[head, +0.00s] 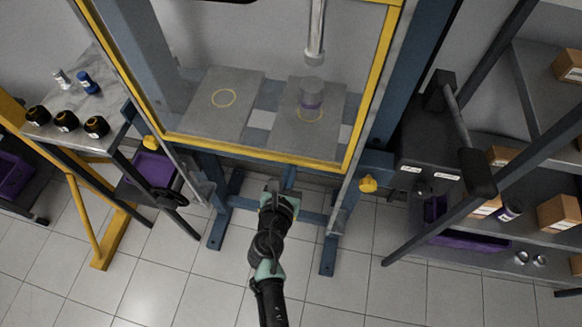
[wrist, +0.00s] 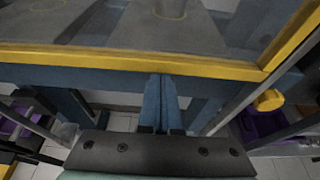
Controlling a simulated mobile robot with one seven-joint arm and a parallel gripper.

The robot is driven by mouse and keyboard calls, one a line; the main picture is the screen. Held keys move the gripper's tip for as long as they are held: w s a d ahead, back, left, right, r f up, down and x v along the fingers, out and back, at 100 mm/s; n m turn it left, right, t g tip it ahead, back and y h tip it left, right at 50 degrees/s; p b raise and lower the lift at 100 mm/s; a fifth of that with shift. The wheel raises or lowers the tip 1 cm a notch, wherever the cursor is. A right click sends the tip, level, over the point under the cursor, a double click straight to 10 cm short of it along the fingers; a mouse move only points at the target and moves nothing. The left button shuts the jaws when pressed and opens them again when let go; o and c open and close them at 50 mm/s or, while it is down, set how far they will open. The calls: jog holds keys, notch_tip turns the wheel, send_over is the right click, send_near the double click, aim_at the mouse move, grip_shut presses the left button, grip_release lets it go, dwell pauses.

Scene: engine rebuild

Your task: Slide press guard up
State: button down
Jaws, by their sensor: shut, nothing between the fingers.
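The press guard is a clear panel in a yellow frame, and its bottom bar (head: 255,154) crosses the front of the blue press (head: 398,75) in the head view. In the wrist view the yellow bar (wrist: 130,61) runs across the upper part of the picture. My gripper (head: 274,188) is shut and empty, in front of the press and just below the bar in the head picture. Its closed fingers (wrist: 162,100) point toward the press in the wrist view.
Behind the guard, a metal cylinder with a purple band (head: 311,94) stands on a plate under the press ram (head: 315,35). Yellow knobs (head: 368,184) flank the guard. A bench (head: 88,105) stands left; a dark long-handled machine (head: 430,150) and shelves stand right.

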notch_tip(320, 180, up, 4)
jog(key=shift+f+p, duration=0.2)
jog(key=shift+p, duration=0.95)
jog(key=shift+w, duration=0.1)
jog(key=shift+w+r, duration=0.15)
jog(key=shift+r, duration=0.05)
jog(key=shift+f, duration=0.15)
jog(key=b, duration=0.3)
send_near(292, 156)
jog(key=f, duration=0.1)
jog(key=s+f, duration=0.2)
jog(key=f, duration=0.1)
jog(key=shift+a+f, duration=0.1)
jog(key=shift+a, duration=0.15)
